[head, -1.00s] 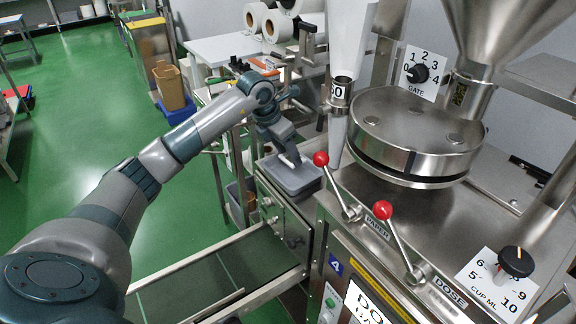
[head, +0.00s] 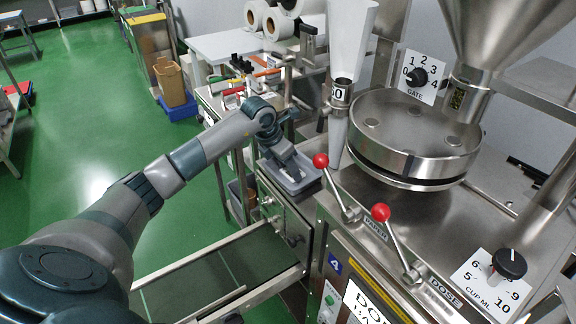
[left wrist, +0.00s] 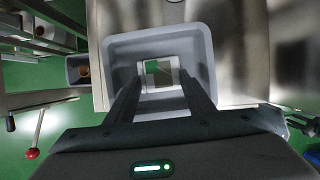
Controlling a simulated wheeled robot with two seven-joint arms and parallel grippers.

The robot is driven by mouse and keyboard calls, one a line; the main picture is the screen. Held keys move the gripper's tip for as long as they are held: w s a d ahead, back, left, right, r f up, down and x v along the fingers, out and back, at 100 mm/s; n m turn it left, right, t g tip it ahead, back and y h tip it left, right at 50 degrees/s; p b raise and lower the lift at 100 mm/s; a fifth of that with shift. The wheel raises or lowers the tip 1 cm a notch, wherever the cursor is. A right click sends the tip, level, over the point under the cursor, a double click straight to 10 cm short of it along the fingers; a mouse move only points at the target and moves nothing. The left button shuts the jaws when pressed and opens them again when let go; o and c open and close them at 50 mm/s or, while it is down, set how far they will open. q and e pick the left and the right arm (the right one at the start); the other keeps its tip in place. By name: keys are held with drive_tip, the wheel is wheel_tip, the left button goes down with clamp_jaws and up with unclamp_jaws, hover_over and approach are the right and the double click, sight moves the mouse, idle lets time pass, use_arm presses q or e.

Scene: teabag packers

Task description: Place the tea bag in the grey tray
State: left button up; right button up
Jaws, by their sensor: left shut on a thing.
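The grey tray (head: 311,183) sits on the near end of the small machine beside the filler. My left gripper (head: 291,176) points down into it from above. In the left wrist view the tray (left wrist: 203,48) surrounds my left gripper (left wrist: 160,80). Its fingers are shut on the tea bag (left wrist: 159,73), a small white-edged square with a darker greenish middle, held between the tips inside the tray's outline. I cannot tell whether the bag touches the tray floor. In the head view the bag is mostly hidden by my gripper.
The steel filler with its round hopper (head: 415,135) and red-knobbed levers (head: 321,161) stands close right of the tray. A conveyor (head: 215,270) runs at front left. Beyond it are a brown bin (head: 172,85) and open green floor.

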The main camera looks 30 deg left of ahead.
use_arm(q)
drive_tip(key=shift+f, duration=0.1)
drive_tip(key=o, duration=1.1)
drive_tip(key=shift+r, duration=0.3)
drive_tip(key=shift+b+v, duration=1.8)
drive_tip(key=shift+v, duration=4.1)
drive_tip(key=shift+s+f, duration=0.1)
